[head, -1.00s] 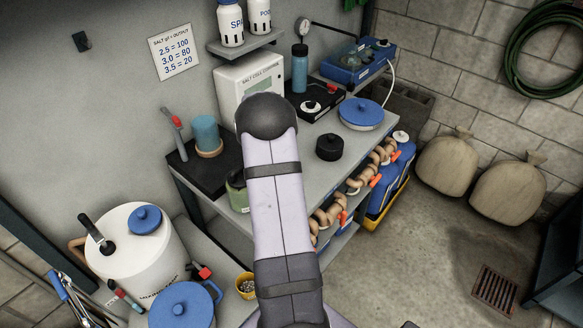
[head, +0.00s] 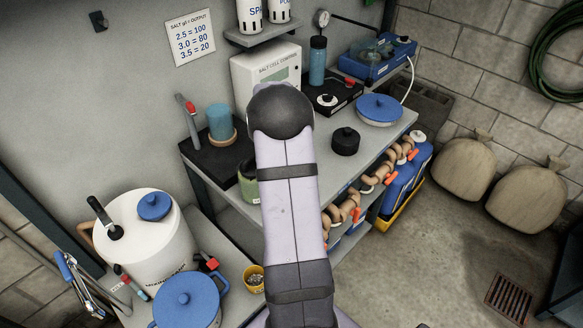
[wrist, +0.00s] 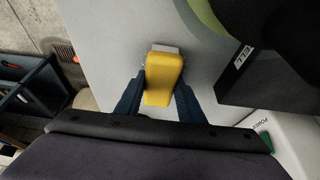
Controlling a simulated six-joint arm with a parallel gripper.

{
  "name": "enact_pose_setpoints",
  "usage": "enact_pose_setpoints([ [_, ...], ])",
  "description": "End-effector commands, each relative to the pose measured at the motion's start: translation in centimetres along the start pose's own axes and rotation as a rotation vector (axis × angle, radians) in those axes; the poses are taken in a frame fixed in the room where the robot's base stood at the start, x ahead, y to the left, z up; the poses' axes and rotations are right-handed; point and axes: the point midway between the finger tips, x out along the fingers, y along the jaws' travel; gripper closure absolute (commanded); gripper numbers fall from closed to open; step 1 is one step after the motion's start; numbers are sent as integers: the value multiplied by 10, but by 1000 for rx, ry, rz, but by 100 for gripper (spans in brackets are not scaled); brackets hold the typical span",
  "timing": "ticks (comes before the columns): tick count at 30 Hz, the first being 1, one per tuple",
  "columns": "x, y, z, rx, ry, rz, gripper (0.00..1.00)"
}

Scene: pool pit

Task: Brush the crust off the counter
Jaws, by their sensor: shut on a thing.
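The grey counter (head: 385,140) runs behind my arm in the head view and fills much of the wrist view (wrist: 110,35). In the wrist view my gripper (wrist: 161,84) is shut on a yellow block-like handle (wrist: 162,78) with a pale grey edge at its far end. This looks like the brush, but no bristles show. The counter surface lies beneath it; I cannot tell whether the tool touches it. My arm hides the gripper and tool in the head view. I cannot make out any crust in either view.
A black lidded jar (head: 346,141) and a blue-lidded pan (head: 379,109) stand on the counter. The white control box (head: 265,75) and blue bottle (head: 317,61) stand behind. A dark box marked "CELL" (wrist: 270,85) is close right of my gripper in the wrist view.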

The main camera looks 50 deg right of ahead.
Motion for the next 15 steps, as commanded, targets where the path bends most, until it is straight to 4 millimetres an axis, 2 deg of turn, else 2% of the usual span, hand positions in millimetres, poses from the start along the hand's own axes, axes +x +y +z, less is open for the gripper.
enact_pose_setpoints([
  [15,25,0,-42,0,2,1,83],
])
